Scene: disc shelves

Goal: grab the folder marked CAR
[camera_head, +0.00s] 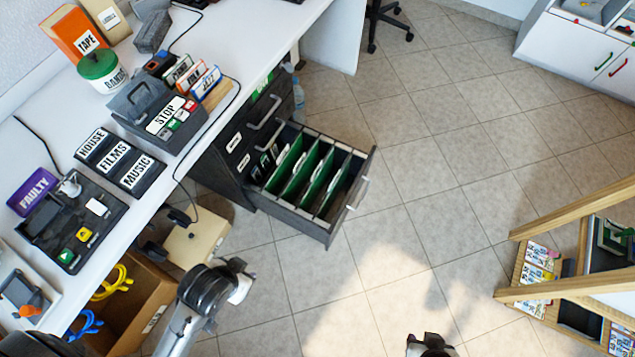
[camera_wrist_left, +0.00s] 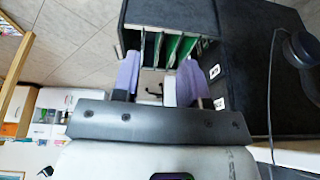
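The open drawer (camera_head: 300,228) of the dark cabinet holds several green hanging folders (camera_head: 318,185). Small dark pieces with white labels sit at its cabinet end (camera_head: 264,163); I cannot read CAR on any of them. In the left wrist view the green folders (camera_wrist_left: 158,48) show beyond my left gripper (camera_wrist_left: 159,78). Its two purple fingers are spread apart with nothing held between them. In the head view my left arm reaches in from the lower left, short of the drawer. My right gripper (camera_head: 430,345) is at the bottom edge, partly cut off, away from the drawer; its opening is unclear.
The white desk (camera_head: 185,20) runs along the left, with a STOP-marked box (camera_head: 165,115) and label blocks (camera_head: 115,155). A cardboard box (camera_head: 150,290) with cables stands below it. A wooden rack (camera_head: 570,285) is at right. Tiled floor right of the drawer is clear.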

